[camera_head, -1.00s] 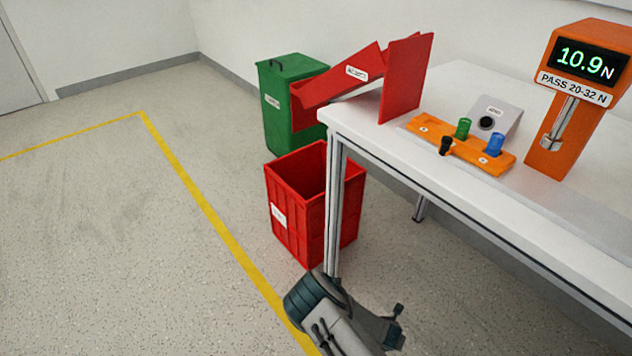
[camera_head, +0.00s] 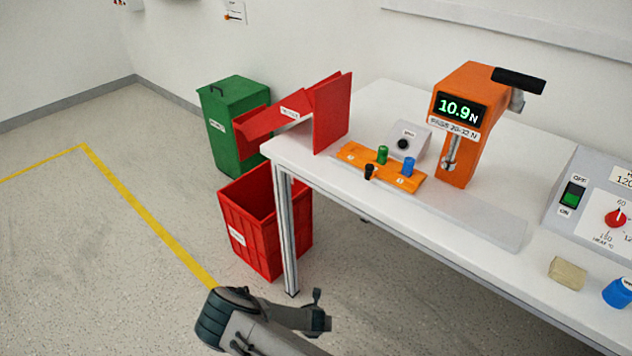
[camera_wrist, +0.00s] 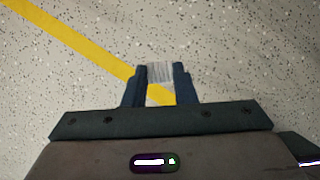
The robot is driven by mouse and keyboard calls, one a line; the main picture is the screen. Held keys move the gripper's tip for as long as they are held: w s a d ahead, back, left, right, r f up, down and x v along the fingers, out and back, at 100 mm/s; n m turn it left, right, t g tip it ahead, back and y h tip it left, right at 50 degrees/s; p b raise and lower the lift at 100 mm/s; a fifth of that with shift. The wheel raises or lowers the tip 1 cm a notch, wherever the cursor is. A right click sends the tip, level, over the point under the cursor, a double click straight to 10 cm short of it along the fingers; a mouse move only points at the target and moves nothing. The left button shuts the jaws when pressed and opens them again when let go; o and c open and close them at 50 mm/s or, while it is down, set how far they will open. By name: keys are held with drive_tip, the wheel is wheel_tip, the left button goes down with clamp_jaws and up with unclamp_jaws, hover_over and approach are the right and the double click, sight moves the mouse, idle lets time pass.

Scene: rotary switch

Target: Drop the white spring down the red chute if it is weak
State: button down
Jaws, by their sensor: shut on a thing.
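My gripper (camera_wrist: 160,85) is shut on the white spring (camera_wrist: 160,72), which shows between the fingertips in the wrist view, over the floor. In the head view, my gripper (camera_head: 317,315) is low, in front of the table's left end; the spring cannot be made out there. The red chute (camera_head: 270,122) slopes down leftward off the table's left end, with a red upright panel (camera_head: 333,112) at its right. The orange tester (camera_head: 458,125) reads 10.9 N, and its label gives a pass range of 20-32 N.
A red crate (camera_head: 240,232) stands on the floor below the chute, and a green bin (camera_head: 235,125) behind it. An orange rack (camera_head: 352,155) holds green, blue and black pieces on the white table (camera_head: 480,212). A grey heater box (camera_head: 565,190) stands at the right. Floor at left is clear.

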wheel_tip(320, 180, up, 27)
drive_tip(key=p, duration=2.5)
drive_tip(key=w+r+m+h, duration=0.1)
drive_tip(key=w+r, duration=0.4)
drive_tip(key=r, duration=1.3)
drive_tip(key=w+r+m, duration=0.3)
drive_tip(key=w+r, duration=0.2)
drive_tip(key=r, duration=1.3)
drive_tip(key=w+r+m+h, duration=0.1)
drive_tip(key=w+r, duration=0.4)
drive_tip(key=r, duration=1.3)
drive_tip(key=shift+w+a+m+g+h, duration=0.3)
drive_tip(key=shift+w+m, duration=0.1)
drive_tip(key=shift+m, duration=0.5)
